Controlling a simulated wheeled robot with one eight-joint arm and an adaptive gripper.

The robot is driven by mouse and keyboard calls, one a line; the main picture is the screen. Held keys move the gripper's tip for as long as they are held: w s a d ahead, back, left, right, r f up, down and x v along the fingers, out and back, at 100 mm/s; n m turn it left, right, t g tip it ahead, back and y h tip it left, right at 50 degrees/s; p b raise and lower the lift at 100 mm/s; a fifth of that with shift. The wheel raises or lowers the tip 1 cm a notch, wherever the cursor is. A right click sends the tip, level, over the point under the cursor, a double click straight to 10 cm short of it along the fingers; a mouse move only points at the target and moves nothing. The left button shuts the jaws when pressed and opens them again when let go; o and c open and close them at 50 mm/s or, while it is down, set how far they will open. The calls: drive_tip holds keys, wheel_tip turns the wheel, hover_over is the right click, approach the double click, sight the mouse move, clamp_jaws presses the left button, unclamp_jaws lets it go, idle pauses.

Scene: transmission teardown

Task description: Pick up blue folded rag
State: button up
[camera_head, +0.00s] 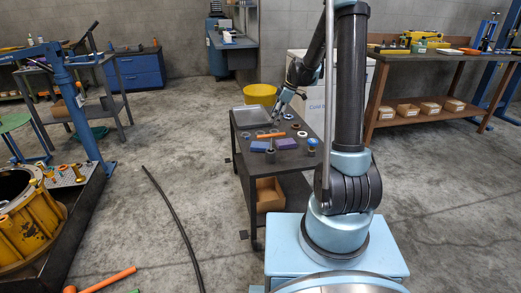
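Two small flat blue-violet pieces lie on the near part of the dark cart's top (240,135). One piece (287,143) is on the right and another (259,146) on the left, with a small dark cylinder between them. Either could be the blue folded rag; they are too small to tell apart surely. My gripper (277,115) points down over the far part of the cart top, beyond both pieces and apart from them. Its fingers are too small to show whether they are open or shut.
An orange-handled tool (271,135) and several small rings and parts lie on the cart, with a grey tray (251,115) at its far left. A cardboard box (269,195) is on the lower shelf. A black hose (172,215) crosses the floor at left.

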hover_over(261, 145)
drive_tip(key=d, duration=0.3)
drive_tip(key=f, duration=1.1)
drive_tip(key=shift+w+a, duration=0.1)
drive_tip(key=shift+a, duration=0.1)
drive_tip(key=shift+x, duration=2.35)
drive_tip(key=shift+a+f, duration=0.2)
drive_tip(key=shift+a, duration=0.05)
drive_tip(key=shift+f, duration=0.25)
drive_tip(key=c, duration=1.1)
drive_tip(key=shift+r, duration=0.1)
wheel_tip(261, 145, up, 10)
